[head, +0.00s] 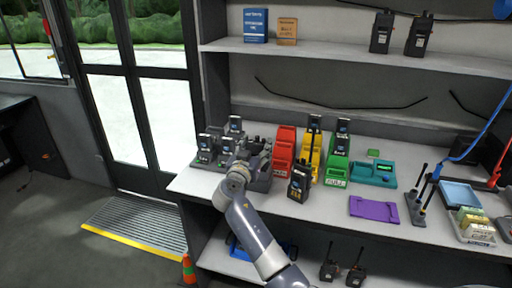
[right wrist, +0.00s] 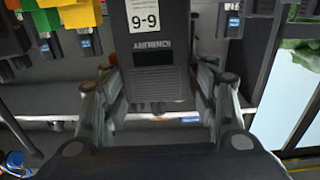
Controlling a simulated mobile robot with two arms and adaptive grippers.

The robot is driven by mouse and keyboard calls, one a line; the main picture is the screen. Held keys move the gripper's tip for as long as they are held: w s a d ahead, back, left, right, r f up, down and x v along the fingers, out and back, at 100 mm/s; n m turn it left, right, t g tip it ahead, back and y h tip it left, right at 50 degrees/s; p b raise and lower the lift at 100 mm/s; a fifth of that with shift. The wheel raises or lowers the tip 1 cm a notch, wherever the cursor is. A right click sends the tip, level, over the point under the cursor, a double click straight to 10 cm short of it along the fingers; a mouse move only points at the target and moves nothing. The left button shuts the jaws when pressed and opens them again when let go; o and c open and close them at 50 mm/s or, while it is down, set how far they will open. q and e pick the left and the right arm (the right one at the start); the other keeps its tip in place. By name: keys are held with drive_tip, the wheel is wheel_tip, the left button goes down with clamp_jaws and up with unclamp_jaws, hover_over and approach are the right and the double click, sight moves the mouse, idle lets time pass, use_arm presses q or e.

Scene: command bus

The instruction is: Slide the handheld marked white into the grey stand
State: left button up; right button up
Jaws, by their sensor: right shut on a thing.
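In the right wrist view the gripper (right wrist: 157,105) is shut on a dark handheld (right wrist: 154,80) with a white label reading 9-9. In the head view the gripper hides most of this handheld, so I cannot tell how deep it sits in the stand. Several dark handhelds stand at the left, one of them at the front left (head: 205,150). My left gripper is not in view.
Red (head: 283,155), yellow (head: 308,168) and green (head: 337,175) stands are close to the right. A teal device (head: 374,174) and a purple mat (head: 374,208) lie further right. A shelf (head: 350,57) hangs above.

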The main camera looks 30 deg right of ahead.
drive_tip(key=shift+f+b, duration=0.15)
drive_tip(key=shift+b, duration=0.25)
drive_tip(key=o, duration=1.8)
drive_tip(key=shift+c, duration=0.2)
drive_tip(key=shift+o, duration=0.4)
drive_tip(key=shift+f, duration=0.1)
drive_tip(key=v, duration=1.2)
